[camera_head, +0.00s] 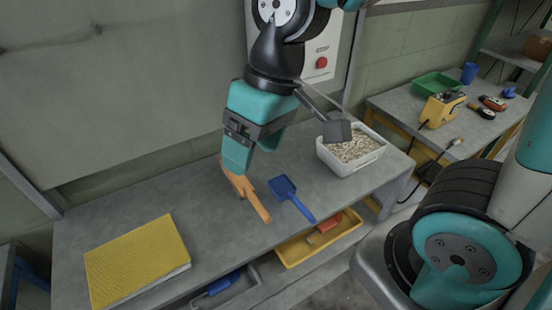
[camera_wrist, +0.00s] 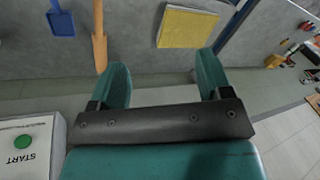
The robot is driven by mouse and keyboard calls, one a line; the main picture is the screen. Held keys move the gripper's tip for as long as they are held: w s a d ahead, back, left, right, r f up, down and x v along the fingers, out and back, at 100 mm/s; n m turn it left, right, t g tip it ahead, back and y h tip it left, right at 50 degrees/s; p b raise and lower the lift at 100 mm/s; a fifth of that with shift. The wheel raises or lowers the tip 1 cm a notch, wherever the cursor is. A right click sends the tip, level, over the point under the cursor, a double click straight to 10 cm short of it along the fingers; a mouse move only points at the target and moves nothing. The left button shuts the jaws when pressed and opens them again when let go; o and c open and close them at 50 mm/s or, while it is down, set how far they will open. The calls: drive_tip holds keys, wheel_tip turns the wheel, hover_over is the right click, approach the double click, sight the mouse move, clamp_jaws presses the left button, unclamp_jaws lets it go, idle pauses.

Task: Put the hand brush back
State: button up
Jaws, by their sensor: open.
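The hand brush appears to be the orange-tan wooden piece with a long handle (camera_head: 256,204) lying on the grey bench top; its bristles are not clear. In the wrist view its handle (camera_wrist: 99,38) shows at the top, left of the gap between the fingers. My gripper (camera_head: 254,152) is over the bench near the brush's far end, and one finger covers part of that end. In the wrist view the fingers (camera_wrist: 165,80) are apart with nothing between them. I cannot tell the height above the bench.
A blue scoop (camera_head: 283,187) lies right of the brush. A white bin of granules (camera_head: 375,158) stands further right. A yellow pad (camera_head: 137,258) lies at the left. Below, a yellow tray (camera_head: 291,259) holds a red-handled tool (camera_head: 328,226). A wall panel stands behind; bench space left of the brush is clear.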

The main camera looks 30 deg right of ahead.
drive_tip(key=s+n+b, duration=0.1)
drive_tip(key=s, duration=0.5)
drive_tip(key=shift+r+n+y, duration=0.3)
drive_tip(key=shift+r, duration=0.15)
drive_tip(key=shift+o, duration=0.4)
drive_tip(key=shift+s, duration=0.1)
